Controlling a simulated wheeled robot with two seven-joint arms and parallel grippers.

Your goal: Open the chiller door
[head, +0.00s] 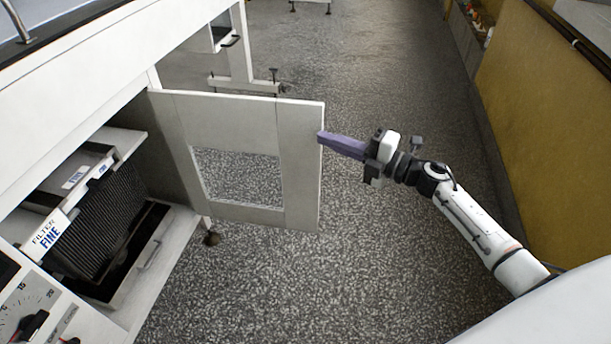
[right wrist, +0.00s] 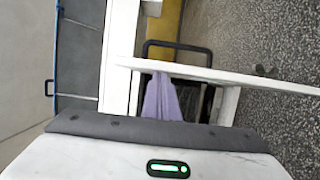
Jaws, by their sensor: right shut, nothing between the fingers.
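The white chiller door (head: 298,165), a framed panel with a rectangular window opening, stands swung out from the white cabinet. Its hinge side is at the left and its free edge points right. My right gripper (head: 322,137) is shut and empty, its purple fingers meeting the free edge near the upper corner; I cannot tell whether they press on it. In the right wrist view the purple fingers (right wrist: 162,98) are together beside the white door (right wrist: 215,76). My left gripper is in neither view.
The open cabinet holds a dark mesh filter (head: 105,212) and a tray, with a label reading "FILTER FINE" (head: 48,234). Dials sit at the lower left. A yellow-brown wall (head: 560,130) runs along the right. The speckled floor (head: 370,60) between is clear.

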